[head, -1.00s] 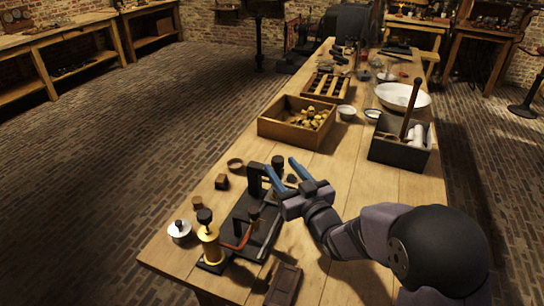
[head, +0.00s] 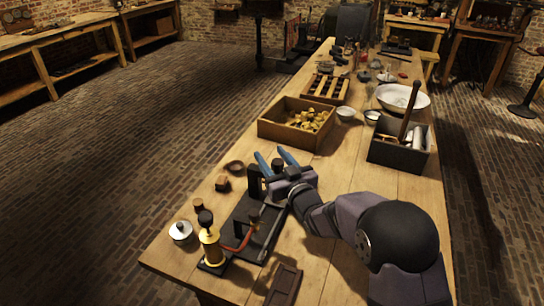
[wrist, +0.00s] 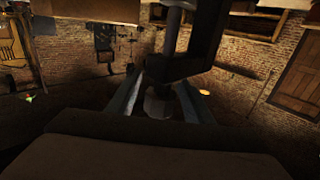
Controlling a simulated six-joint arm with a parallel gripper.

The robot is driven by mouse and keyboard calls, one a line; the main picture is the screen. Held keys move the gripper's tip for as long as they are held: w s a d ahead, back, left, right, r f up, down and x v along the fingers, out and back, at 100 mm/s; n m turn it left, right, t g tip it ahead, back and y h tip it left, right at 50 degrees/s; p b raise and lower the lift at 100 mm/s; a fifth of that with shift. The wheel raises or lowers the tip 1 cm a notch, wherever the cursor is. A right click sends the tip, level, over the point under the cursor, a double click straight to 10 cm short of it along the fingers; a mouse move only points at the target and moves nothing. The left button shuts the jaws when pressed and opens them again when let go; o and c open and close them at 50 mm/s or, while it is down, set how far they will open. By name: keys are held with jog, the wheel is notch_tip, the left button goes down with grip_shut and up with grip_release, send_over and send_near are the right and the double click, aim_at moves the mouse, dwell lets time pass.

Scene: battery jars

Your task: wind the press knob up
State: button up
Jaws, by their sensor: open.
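The press (head: 255,183) is a black upright frame on a dark base near the front of the table. Its dark round press knob (head: 278,164) shows at the top, between the two blue fingers of my gripper (head: 269,152). My gripper is open, with a finger on each side of the knob. In the wrist view, the fingers of my gripper (wrist: 160,82) flank a pale rounded knob (wrist: 158,104), with a gap visible on both sides. The dark press arm (wrist: 205,45) shows above it. I cannot tell whether either finger touches the knob.
A brass cell (head: 211,249) with a black top and a red wire stands in front, beside a lidded jar (head: 181,232). A dark slab (head: 284,285) lies near the front edge. A wooden box (head: 282,131) and a grey bin (head: 392,154) stand behind.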

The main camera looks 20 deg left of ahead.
jog(key=c, duration=1.1)
jog(key=shift+o, duration=0.2)
jog(key=shift+n+g+y, duration=0.3)
jog(key=shift+g, duration=0.1)
jog(key=n+g+y, duration=0.1)
jog(key=n+g, duration=0.1)
jog(key=s+n+g+y+p, duration=0.1)
jog(key=n+g, duration=0.1)
jog(key=g, duration=0.1)
jog(key=a+n+g+y+p, duration=0.1)
jog(key=g+y, duration=0.1)
jog(key=g, duration=0.1)
jog(key=shift+s+n, duration=0.3)
jog(key=shift+n, duration=0.1)
jog(key=shift+s+n+g, duration=0.3)
jog(key=shift+n+g, duration=0.5)
jog(key=shift+g, duration=0.45)
jog(key=shift+s+n+g, duration=0.3)
jog(key=shift+n+g, duration=0.5)
jog(key=shift+g, duration=0.45)
jog(key=shift+s+n+g+b, duration=0.1)
jog(key=shift+n+g+b, duration=0.2)
jog(key=shift+g+b, duration=0.2)
jog(key=shift+s+r+n+g, duration=0.15)
jog(key=shift+n+g, duration=0.25)
jog(key=shift+g, duration=0.2)
